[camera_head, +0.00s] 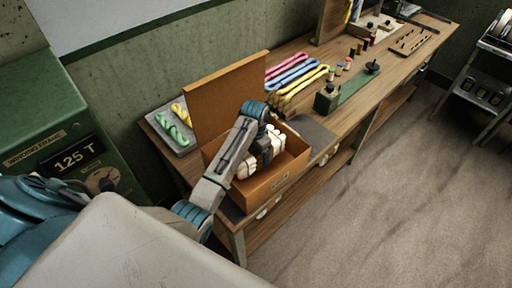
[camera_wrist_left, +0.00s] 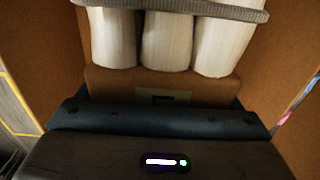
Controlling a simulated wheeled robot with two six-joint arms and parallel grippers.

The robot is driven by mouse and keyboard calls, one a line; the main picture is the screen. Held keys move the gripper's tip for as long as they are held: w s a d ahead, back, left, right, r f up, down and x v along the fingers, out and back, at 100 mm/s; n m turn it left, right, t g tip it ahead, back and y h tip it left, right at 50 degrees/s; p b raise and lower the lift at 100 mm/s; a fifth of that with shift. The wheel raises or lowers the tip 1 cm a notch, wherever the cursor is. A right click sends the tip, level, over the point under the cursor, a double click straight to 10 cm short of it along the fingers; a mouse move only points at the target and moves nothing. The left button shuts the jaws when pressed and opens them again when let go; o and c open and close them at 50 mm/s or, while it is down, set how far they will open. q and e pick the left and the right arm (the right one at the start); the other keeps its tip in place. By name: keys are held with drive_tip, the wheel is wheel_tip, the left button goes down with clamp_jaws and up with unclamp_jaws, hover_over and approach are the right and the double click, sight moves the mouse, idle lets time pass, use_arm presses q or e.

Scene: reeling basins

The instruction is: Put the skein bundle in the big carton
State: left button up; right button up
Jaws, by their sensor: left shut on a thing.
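The skein bundle (camera_head: 276,143) is a set of thick white skeins with a grey band across them; in the wrist view it fills the top (camera_wrist_left: 165,42). My left gripper (camera_head: 264,147) is shut on it and points down into the big carton (camera_head: 272,195). The carton is brown and open, with its flap (camera_head: 228,92) standing up at the back. The bundle is between the carton walls; whether it touches the floor, I cannot tell. My arm hides part of the bundle and carton. My right gripper is not in view.
The carton stands at the near end of a long wooden bench (camera_head: 322,125). A grey tray (camera_head: 158,132) with green and yellow skeins is to its left. Pink, blue and yellow skeins (camera_head: 290,72) lie behind it. A green winding frame (camera_head: 80,120) stands at the left.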

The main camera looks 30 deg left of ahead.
use_arm(q)
drive_tip(key=shift+f, duration=0.6)
drive_tip(key=shift+w+f, duration=0.1)
drive_tip(key=shift+f, duration=0.1)
drive_tip(key=shift+f+b, duration=0.35)
drive_tip(key=shift+f, duration=1.5)
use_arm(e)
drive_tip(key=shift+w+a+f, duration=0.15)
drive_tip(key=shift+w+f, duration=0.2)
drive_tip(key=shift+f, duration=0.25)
use_arm(q)
drive_tip(key=shift+f, duration=0.15)
drive_tip(key=o, duration=1.4)
drive_tip(key=shift+o, duration=0.2)
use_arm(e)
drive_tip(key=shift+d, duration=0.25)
